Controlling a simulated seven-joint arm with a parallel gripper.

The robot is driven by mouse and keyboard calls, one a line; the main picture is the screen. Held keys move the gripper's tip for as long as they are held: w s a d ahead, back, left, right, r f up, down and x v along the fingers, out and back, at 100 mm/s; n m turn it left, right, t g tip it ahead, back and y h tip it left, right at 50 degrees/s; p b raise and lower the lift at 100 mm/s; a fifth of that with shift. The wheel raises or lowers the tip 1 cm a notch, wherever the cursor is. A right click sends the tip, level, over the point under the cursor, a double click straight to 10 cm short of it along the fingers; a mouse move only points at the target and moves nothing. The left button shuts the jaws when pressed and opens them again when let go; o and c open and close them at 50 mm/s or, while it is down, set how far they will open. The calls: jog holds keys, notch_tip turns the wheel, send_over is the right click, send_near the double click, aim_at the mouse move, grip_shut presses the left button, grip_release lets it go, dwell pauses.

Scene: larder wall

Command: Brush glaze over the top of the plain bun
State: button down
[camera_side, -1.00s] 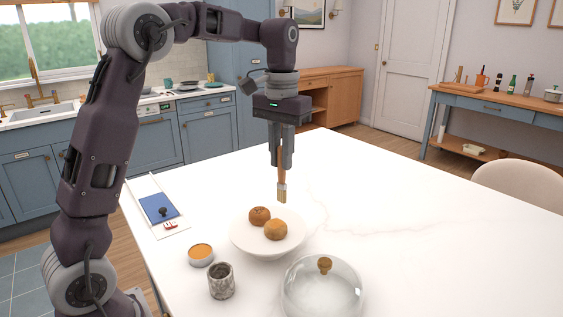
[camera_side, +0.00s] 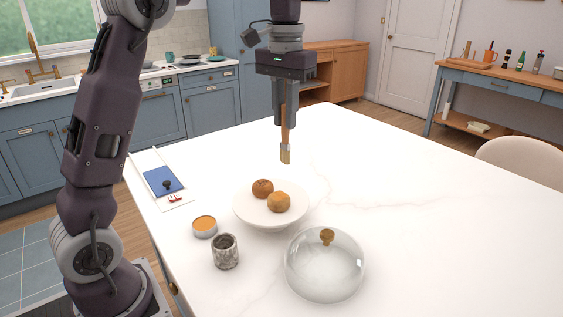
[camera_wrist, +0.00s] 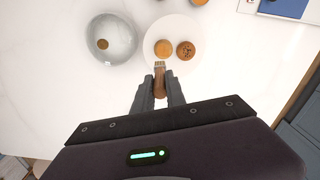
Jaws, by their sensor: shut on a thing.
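My gripper (camera_side: 286,120) is shut on the wooden handle of a brush, which hangs upright with pale bristles (camera_side: 286,154) down. The brush also shows in the wrist view (camera_wrist: 159,78). A round dish of orange glaze (camera_side: 204,225) stands left of the plate.
A speckled grey cup (camera_side: 225,252) stands front left of the plate. A clear glass dome (camera_side: 325,275) with a wooden knob stands front right. A white tray (camera_side: 144,167) with a blue pad (camera_side: 160,179) lies at the left edge. The table's right side is clear.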

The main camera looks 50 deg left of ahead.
notch_tip(320, 180, down, 7)
jog(key=a, duration=0.1)
jog(key=shift+a, duration=0.4)
dwell(0.5)
jog(key=shift+f, duration=1.05)
jog(key=shift+s, duration=0.1)
jog(key=shift+r, duration=0.1)
dwell(2.0)
